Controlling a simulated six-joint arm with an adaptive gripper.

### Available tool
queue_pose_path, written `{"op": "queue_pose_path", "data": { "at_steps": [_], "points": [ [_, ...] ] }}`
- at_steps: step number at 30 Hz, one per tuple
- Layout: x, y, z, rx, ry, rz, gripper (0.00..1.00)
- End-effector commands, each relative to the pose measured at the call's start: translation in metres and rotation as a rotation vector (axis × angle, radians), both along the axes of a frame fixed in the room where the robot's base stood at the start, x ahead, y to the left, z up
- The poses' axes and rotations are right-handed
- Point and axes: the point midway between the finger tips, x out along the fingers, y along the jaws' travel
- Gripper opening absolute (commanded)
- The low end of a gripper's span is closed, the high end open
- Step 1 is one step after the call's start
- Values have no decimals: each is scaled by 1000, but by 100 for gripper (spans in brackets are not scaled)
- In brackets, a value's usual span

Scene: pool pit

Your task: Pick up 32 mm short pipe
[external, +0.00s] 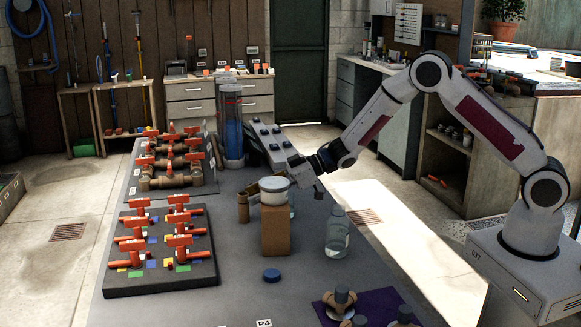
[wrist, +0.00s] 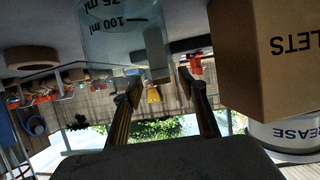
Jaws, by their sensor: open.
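A short tan-brown upright cylinder (external: 243,208) stands on the grey table just left of the cardboard box; it may be the 32 mm short pipe, but its size cannot be read. A brown round piece (wrist: 32,60) shows at the upper left of the wrist view; I cannot tell whether it is the same part. My gripper (external: 306,176) is to the right of the white tub, above the table. In the wrist view my gripper (wrist: 160,83) has its two fingers apart with nothing held between them.
A white tub (external: 274,184) sits on the cardboard box (external: 275,232), close to my gripper. A clear bottle (external: 337,238) stands right of the box. A clear graduated vessel (wrist: 120,28) is near the fingers. Red-handled valve racks (external: 160,278) fill the left; a blue cap (external: 271,275) lies in front.

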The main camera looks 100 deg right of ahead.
Motion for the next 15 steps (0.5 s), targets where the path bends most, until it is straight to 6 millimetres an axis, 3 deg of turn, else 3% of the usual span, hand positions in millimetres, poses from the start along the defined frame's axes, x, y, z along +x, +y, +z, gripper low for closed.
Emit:
{"op": "queue_pose_path", "data": {
  "at_steps": [15],
  "points": [
    [39,-2,-20,0,1,0,41]
  ]
}}
